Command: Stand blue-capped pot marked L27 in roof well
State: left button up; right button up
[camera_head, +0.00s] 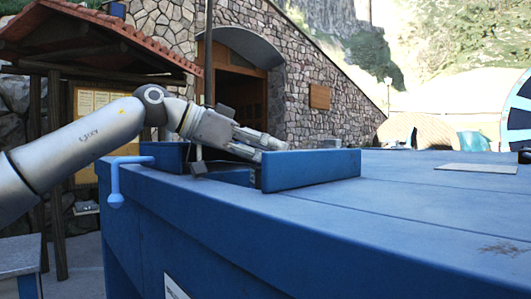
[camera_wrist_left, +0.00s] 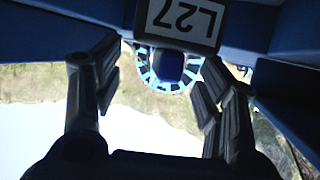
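A white plate with a dark border marked L27 (camera_wrist_left: 180,22) shows upside down at the top of the left wrist view. A small dark blue block shape, perhaps the cap (camera_wrist_left: 170,66), lies just below it in that picture. The pot's body is not clear. My left gripper (camera_wrist_left: 158,88) has its fingers spread to either side with a clear gap between them; none visibly touches the plate. In the head view my left gripper (camera_head: 276,144) reaches over the roof well (camera_head: 311,169), a blue-walled recess whose inside is mostly hidden. My right gripper is not in view.
The well's walls rise from the broad blue roof (camera_head: 420,205). A blue handle (camera_head: 116,180) projects at its left edge. A flat light sheet (camera_head: 478,168) lies at the right. The roof between is clear. A tiled shelter (camera_head: 90,40) stands behind my left arm.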

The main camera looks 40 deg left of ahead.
pick_arm(q)
jog(key=shift+o, duration=0.3)
jog(key=shift+w+d+f, duration=0.1)
jog(key=shift+f, duration=0.8)
jog(key=shift+r, duration=0.15)
jog(key=shift+r+p, duration=0.45)
jog(key=shift+p, duration=0.05)
jog(key=r+b+v, duration=0.1)
jog(key=b+v, duration=0.2)
jog(key=v, duration=0.9)
